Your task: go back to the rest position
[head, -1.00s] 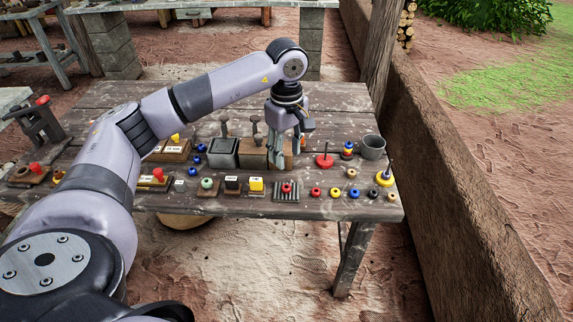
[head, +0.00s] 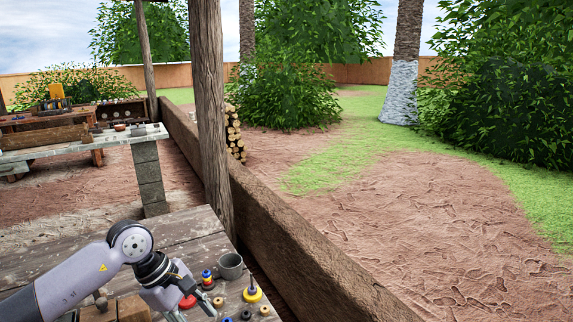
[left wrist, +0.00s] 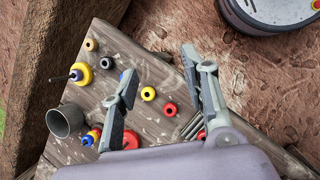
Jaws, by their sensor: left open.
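My left arm reaches in from the lower left in the head view. My right gripper is in neither view.
A grey metal cup (head: 230,266) and a yellow-based spindle (head: 252,293) stand right of the gripper. A red disc (head: 188,301) lies close to it. A wooden post (head: 209,110) and low wall (head: 300,255) border the table's right side.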

